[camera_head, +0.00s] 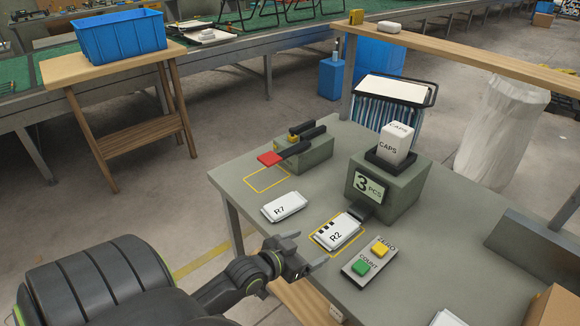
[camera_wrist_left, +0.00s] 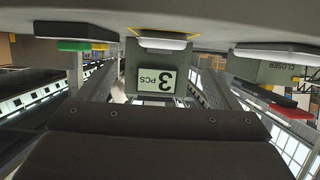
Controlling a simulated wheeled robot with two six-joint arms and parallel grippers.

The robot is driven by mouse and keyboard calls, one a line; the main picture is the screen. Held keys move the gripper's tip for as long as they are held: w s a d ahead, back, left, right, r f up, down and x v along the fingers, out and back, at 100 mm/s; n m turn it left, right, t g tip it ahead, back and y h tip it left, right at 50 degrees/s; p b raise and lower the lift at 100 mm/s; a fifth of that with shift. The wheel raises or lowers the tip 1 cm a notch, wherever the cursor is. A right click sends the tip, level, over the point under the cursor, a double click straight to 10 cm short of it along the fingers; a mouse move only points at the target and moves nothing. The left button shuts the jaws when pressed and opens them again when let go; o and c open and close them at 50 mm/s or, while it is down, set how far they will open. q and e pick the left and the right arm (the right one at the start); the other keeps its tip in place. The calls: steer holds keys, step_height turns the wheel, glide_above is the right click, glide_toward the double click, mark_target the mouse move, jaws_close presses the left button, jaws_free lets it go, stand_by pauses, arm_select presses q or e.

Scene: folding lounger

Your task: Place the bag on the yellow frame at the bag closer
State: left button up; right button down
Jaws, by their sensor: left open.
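The bag closer (camera_head: 308,153) is a grey-green box with black arms and a red pad at the table's far left. The yellow frame (camera_head: 267,179) on the table before it is empty. A white bag marked R7 (camera_head: 284,207) lies flat near the left edge. A white bag marked R2 (camera_head: 338,233) lies in another yellow frame, before the "3 PCS" counter (camera_head: 388,187). My left gripper (camera_head: 303,260) is open and empty, left of and nearer than R2, apart from it. The left wrist view is upside down; R2 (camera_wrist_left: 163,43) shows between the open fingers. My right gripper is out of view.
A panel with green and yellow buttons (camera_head: 369,257) sits right of R2. A CAPS pack (camera_head: 396,140) stands on the counter. A grey angled plate (camera_head: 535,245) and a cardboard box stand at the right. A blue bin (camera_head: 118,36) is on a wooden side table.

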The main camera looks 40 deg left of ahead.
arm_select(q)
steer(key=v, duration=0.5)
steer(key=shift+s+r, duration=0.2)
steer(key=shift+s, duration=0.15)
